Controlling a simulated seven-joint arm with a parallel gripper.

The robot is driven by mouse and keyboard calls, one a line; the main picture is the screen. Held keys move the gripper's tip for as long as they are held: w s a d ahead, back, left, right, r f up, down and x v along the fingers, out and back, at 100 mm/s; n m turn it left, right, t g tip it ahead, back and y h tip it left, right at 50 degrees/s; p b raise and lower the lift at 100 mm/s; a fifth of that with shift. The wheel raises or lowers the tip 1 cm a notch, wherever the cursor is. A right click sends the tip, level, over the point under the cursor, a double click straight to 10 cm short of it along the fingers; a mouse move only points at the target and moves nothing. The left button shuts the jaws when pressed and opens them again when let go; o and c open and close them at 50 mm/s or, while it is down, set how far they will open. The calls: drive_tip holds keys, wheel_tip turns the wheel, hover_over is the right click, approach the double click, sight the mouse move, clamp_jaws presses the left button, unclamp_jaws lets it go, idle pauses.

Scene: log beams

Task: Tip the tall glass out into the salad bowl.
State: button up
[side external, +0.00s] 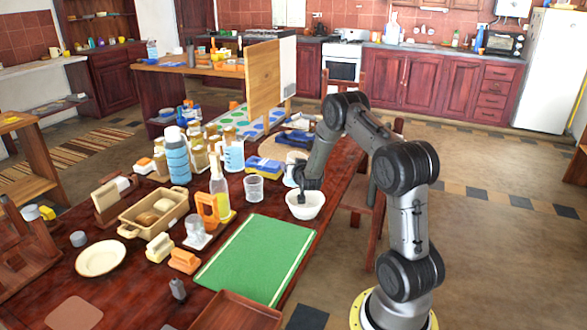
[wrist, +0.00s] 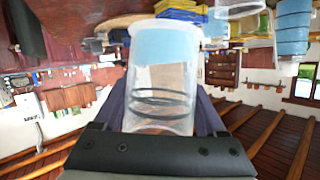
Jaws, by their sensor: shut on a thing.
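My gripper (side external: 309,184) is shut on the tall glass (wrist: 162,75), a clear tumbler with a pale blue band and dark rings. In the wrist view it stands between the two dark fingers (wrist: 162,108). In the side view only a pale part of the glass (side external: 297,173) shows beside the gripper, so its exact tilt is hard to read. The white salad bowl (side external: 304,210) stands at the table's right edge, directly under the gripper. The wrist view is upside down, with roof beams at the bottom. I cannot make out the glass's contents.
A shorter clear tumbler (side external: 253,188) stands left of the bowl. A bottle (side external: 218,182), blue-and-yellow sponges (side external: 264,166) and several jars crowd the table behind and left. A green mat (side external: 256,262) lies flat in front, clear on top. A wooden tray (side external: 236,312) lies at the front edge.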

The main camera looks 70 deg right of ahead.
drive_tip(key=shift+w+a+r+m+t, duration=0.1)
drive_tip(key=shift+w+r+m+t, duration=0.25)
drive_tip(key=shift+m+t, duration=0.3)
drive_tip(key=shift+h, duration=0.3)
drive_tip(key=shift+w+r+m+t, duration=0.1)
drive_tip(key=shift+w+m+t, duration=0.2)
drive_tip(key=shift+m+t, duration=0.4)
drive_tip(key=shift+m, duration=0.25)
drive_tip(key=shift+w+a+m+t+h, duration=0.15)
drive_tip(key=shift+m+t+h, duration=0.4)
drive_tip(key=shift+m, duration=0.35)
drive_tip(key=shift+f+m+h, duration=0.55)
drive_tip(key=shift+f+m, duration=0.05)
drive_tip(key=shift+m, duration=0.4)
drive_tip(key=shift+m+t, duration=0.3)
